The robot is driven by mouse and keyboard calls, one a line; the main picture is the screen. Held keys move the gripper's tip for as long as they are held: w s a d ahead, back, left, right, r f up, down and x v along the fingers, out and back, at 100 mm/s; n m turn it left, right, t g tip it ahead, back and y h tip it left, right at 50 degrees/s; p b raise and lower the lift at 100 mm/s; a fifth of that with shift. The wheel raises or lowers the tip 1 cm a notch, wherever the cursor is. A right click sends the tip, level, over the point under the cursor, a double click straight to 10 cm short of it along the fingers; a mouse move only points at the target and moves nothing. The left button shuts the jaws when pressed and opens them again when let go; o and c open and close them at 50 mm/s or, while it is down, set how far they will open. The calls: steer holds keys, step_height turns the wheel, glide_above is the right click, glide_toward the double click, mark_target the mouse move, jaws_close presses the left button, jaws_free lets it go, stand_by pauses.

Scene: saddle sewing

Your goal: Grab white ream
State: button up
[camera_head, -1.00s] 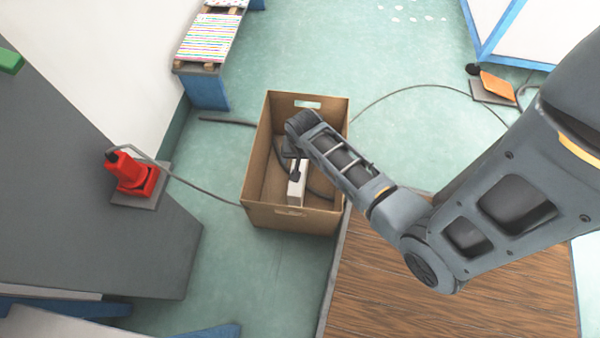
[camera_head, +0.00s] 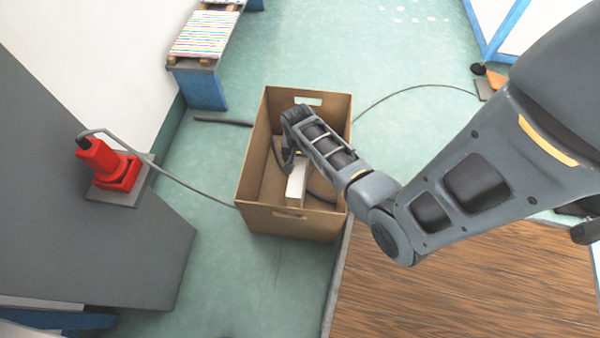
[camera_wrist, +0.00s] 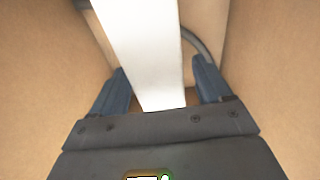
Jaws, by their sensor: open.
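The white ream (camera_head: 296,184) is a pale block inside the open brown cardboard box (camera_head: 256,180) in the head view. My arm reaches down into the box from the right, over the ream. In the wrist view the white ream (camera_wrist: 146,45) runs up from between the two blue fingers of my gripper (camera_wrist: 164,88). The fingers are open, one on each side of the ream, with a visible gap at its right side. Whether the left finger touches the ream is hard to tell. In the head view the fingers are hidden behind my arm.
The box walls (camera_wrist: 45,60) stand close on both sides of my gripper. A dark cable (camera_wrist: 203,45) curves behind the ream. A wooden-topped platform (camera_head: 450,285) is right of the box. A red device (camera_head: 108,165) on a grey surface is at left. Green floor is clear below the box.

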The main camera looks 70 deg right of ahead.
steer(key=shift+f, duration=0.55)
steer(key=shift+c, duration=0.3)
jaws_close()
steer(key=shift+d+r, duration=0.15)
steer(key=shift+r, duration=0.05)
